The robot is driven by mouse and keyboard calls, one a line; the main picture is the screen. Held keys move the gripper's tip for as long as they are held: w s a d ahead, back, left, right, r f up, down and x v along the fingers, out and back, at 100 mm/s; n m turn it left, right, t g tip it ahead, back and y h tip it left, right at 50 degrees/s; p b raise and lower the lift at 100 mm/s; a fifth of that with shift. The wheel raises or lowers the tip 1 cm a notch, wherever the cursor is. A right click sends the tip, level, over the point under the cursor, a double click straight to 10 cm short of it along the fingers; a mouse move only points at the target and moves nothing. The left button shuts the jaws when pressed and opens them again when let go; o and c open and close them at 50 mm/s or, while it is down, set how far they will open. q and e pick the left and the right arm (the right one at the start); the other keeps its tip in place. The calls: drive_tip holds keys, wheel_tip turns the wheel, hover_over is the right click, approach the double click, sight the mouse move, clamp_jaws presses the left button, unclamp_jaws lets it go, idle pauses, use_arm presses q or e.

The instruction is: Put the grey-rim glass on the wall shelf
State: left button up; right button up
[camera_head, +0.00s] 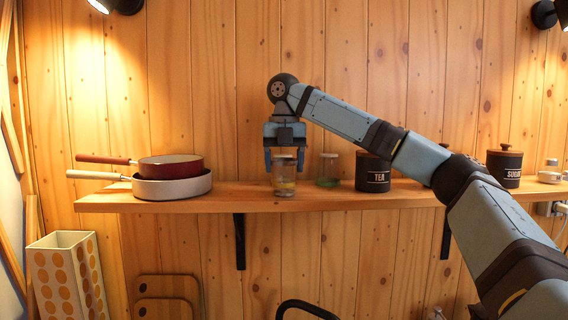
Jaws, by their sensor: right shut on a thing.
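A small clear glass (285,179) with a grey rim and something yellowish low in it is at the wall shelf (240,198), left of its middle. My right gripper (285,166) reaches in from the right and points down, with its fingers shut around the upper part of the glass. The glass is upright. Its base overlaps the shelf's front edge in the picture, and I cannot tell whether it touches the shelf. My left gripper is not in view.
Another clear glass with a green base (328,170) stands just right of it. A TEA canister (374,173) and a SUGAR canister (505,167) stand farther right. Stacked pans (172,187) fill the shelf's left end. Bare shelf shows between the pans and my gripper.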

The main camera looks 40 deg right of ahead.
drive_tip(key=shift+a, duration=0.1)
drive_tip(key=o, duration=1)
wheel_tip(320, 180, up, 12)
idle(0.4)
